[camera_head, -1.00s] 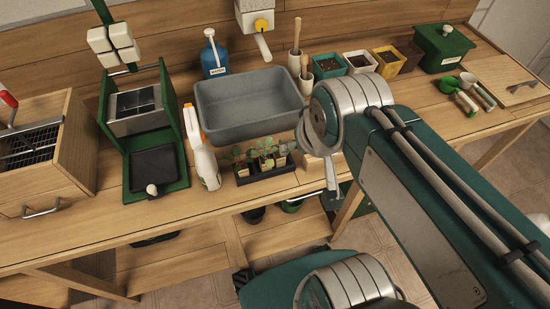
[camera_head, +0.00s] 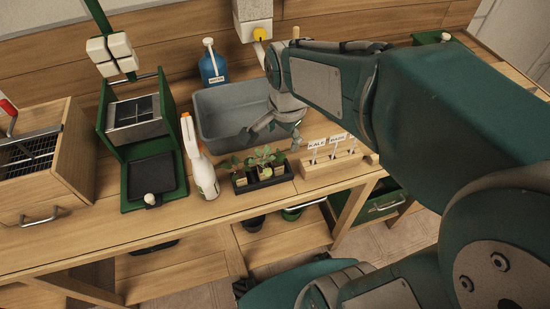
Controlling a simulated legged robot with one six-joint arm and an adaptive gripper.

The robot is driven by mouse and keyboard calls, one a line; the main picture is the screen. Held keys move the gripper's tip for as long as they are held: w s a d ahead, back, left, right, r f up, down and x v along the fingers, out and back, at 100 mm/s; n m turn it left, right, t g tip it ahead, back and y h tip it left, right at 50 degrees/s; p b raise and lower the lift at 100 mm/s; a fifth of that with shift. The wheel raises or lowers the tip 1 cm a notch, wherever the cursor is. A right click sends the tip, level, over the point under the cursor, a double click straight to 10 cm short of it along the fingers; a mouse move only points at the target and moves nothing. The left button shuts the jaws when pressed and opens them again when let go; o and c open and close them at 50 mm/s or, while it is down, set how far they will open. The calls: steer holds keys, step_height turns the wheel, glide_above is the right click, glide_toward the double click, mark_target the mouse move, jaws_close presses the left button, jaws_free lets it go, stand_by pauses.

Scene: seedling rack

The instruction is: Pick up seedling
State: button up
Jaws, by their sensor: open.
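Small green seedlings (camera_head: 266,157) stand in a black tray (camera_head: 263,182) near the bench's front edge, with small tan labels on its front. My gripper (camera_head: 273,137) is open, with its fingers spread apart, in front of the grey basin. It appears just above and behind the seedlings in the picture and holds nothing that I can see. How far it is from the leaves is hard to tell.
A white spray bottle (camera_head: 200,160) stands just left of the tray. A wooden block with white labels (camera_head: 332,162) is to its right. The grey basin (camera_head: 222,105) and a blue bottle (camera_head: 213,66) are behind.

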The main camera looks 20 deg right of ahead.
mark_target(277, 162)
steer(key=w+f+m, duration=0.1)
steer(key=f, duration=0.4)
steer(key=w+f+m+g, duration=0.1)
steer(key=f+m, duration=0.1)
steer(key=f, duration=0.3)
steer(key=w+f+m, duration=0.2)
steer(key=f, duration=0.3)
steer(key=shift+d+f+g, duration=0.1)
steer(key=shift+f+g, duration=0.25)
steer(key=shift+g, duration=0.05)
steer(key=c, duration=1)
